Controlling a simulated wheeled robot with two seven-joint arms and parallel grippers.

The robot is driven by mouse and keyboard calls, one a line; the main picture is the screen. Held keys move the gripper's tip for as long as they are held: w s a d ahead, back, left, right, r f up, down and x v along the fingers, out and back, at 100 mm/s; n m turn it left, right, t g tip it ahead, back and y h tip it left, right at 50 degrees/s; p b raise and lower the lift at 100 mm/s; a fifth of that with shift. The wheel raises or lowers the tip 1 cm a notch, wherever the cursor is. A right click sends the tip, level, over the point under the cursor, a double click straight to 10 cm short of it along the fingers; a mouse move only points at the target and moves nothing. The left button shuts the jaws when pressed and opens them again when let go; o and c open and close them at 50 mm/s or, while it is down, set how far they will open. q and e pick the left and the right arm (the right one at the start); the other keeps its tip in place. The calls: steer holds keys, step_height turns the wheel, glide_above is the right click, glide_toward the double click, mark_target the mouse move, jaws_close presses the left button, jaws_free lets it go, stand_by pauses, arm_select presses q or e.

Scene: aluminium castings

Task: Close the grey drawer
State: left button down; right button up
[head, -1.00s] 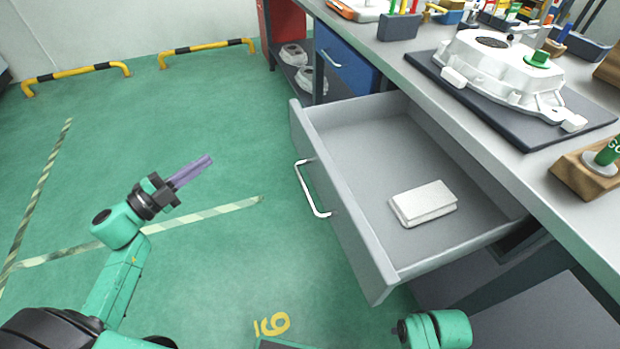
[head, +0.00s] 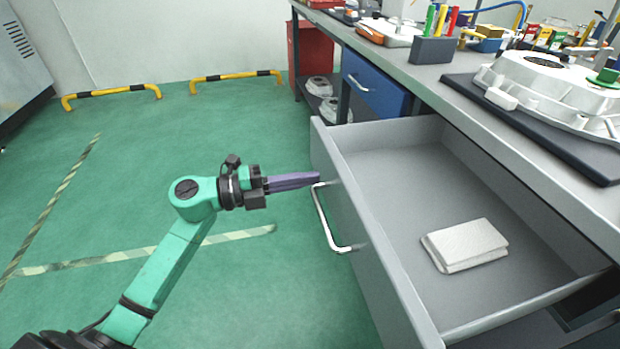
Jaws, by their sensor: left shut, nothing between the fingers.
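The grey drawer (head: 385,257) stands pulled well out from under the workbench, with its inside in plain view. A folded white cloth or pad (head: 466,245) lies on its floor. A silver bar handle (head: 325,220) is on its front panel. My left gripper (head: 317,178) is shut and empty, its purple fingers pointing right. The fingertips are at the front panel, near the upper end of the handle; I cannot tell whether they touch it. My right gripper is out of view.
A blue drawer (head: 373,84) beyond the grey one is shut. The workbench (head: 430,75) carries a white casting (head: 550,88) on a dark mat and a dark pen holder (head: 432,50). Green floor left of the drawer is clear. Yellow-black barriers (head: 237,77) stand by the wall.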

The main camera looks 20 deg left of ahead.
arm_select(q)
steer(key=shift+w+d, duration=0.3)
steer(key=shift+d, duration=0.15)
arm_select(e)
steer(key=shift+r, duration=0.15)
